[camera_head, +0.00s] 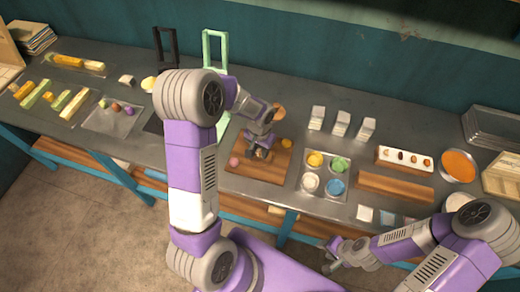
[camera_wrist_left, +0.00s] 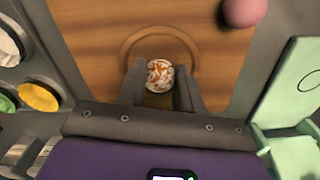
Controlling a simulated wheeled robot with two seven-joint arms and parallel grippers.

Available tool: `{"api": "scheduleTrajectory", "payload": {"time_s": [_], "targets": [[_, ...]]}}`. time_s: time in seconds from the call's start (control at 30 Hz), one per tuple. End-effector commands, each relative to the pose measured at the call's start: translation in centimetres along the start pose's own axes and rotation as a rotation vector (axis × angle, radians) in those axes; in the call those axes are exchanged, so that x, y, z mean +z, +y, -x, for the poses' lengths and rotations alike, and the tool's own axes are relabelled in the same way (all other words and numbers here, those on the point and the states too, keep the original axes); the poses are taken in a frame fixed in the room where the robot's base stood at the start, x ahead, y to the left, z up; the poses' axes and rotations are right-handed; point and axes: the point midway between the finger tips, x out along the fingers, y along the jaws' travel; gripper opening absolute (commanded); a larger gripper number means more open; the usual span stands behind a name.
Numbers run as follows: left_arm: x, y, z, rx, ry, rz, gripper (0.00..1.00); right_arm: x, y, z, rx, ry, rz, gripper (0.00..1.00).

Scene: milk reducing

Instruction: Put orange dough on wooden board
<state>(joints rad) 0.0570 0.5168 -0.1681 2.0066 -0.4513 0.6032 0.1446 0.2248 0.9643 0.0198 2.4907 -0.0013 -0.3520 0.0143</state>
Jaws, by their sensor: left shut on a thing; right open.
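The wooden board (camera_head: 245,178) lies on the grey table in the middle; the left wrist view shows its surface (camera_wrist_left: 90,35) with a round groove. My left gripper (camera_head: 260,152) is over the board, pointing down. In the left wrist view its fingers (camera_wrist_left: 160,88) are shut on a white-and-orange speckled dough ball (camera_wrist_left: 159,73), within the groove outline. I cannot tell whether the ball touches the board. My right gripper (camera_head: 333,262) is open and empty, low in front of the table.
A tray of coloured bowls (camera_head: 326,190) stands right of the board. Behind it are several white stacks (camera_head: 341,123). An orange bowl (camera_head: 458,166) is far right. A tray with small balls (camera_head: 112,118) is left. A green frame (camera_head: 215,48) stands behind my left arm.

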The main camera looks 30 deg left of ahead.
Motion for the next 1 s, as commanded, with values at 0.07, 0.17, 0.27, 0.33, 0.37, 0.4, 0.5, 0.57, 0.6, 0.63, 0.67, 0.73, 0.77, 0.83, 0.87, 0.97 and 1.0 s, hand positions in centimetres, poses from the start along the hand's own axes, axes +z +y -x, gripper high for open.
{"api": "scheduleTrajectory", "payload": {"time_s": [0.07,0.17,0.27,0.33,0.37,0.4,0.5,0.57,0.6,0.63,0.67,0.73,0.77,0.83,0.87,0.97,1.0], "targets": [[-0.01,-0.01,-0.11,0.000,0.000,0.000,0.06,-0.01,0.05,-0.14,0.000,0.000,0.000,0.43],[-0.01,-0.01,-0.09,0.000,0.000,0.000,0.06,0.00,0.04,-0.12,0.000,0.000,0.000,0.43],[-0.01,-0.01,-0.07,0.000,0.000,0.000,0.06,0.00,0.04,-0.10,0.000,0.000,0.000,0.43],[-0.01,-0.01,-0.07,0.000,0.000,0.000,0.06,0.00,0.04,-0.10,0.000,0.000,0.000,0.43],[-0.01,0.00,-0.07,0.000,0.000,0.000,0.06,0.00,0.04,-0.10,0.000,0.000,0.000,0.43],[-0.01,-0.01,-0.07,0.000,0.000,0.000,0.06,0.00,0.04,-0.10,0.000,0.000,0.000,0.43],[-0.01,0.00,-0.10,0.000,0.000,0.000,0.06,0.00,0.05,-0.12,0.000,0.000,0.000,0.43],[-0.01,0.00,-0.13,0.000,0.000,0.000,0.06,0.00,0.06,-0.15,0.000,0.000,0.000,0.43],[-0.01,0.00,-0.16,0.000,0.000,0.000,0.06,0.00,0.07,-0.18,0.000,0.000,0.000,0.43],[-0.01,0.00,-0.18,0.000,0.000,0.000,0.06,-0.01,0.07,-0.20,0.000,0.000,0.000,0.43],[-0.01,0.00,-0.21,0.000,0.000,0.000,0.06,-0.01,0.08,-0.23,0.000,0.000,0.000,0.43],[-0.01,-0.01,-0.28,0.000,0.000,0.000,0.06,-0.01,0.11,-0.29,0.000,0.000,0.000,0.43],[-0.01,-0.01,-0.30,0.000,0.000,0.000,0.06,-0.01,0.12,-0.31,0.000,0.000,0.000,0.43],[-0.01,0.00,-0.36,0.000,0.000,0.000,0.06,-0.01,0.14,-0.36,0.000,0.000,0.000,0.43],[-0.01,0.00,-0.38,0.000,0.000,0.000,0.06,-0.01,0.14,-0.39,0.000,0.000,0.000,0.43],[-0.01,-0.01,-0.40,0.000,0.000,0.000,0.41,-0.01,0.15,-0.39,0.000,0.000,0.000,0.43],[-0.01,-0.01,-0.39,0.000,0.000,0.000,0.47,-0.01,0.14,-0.38,0.000,0.000,0.000,0.43]]}}
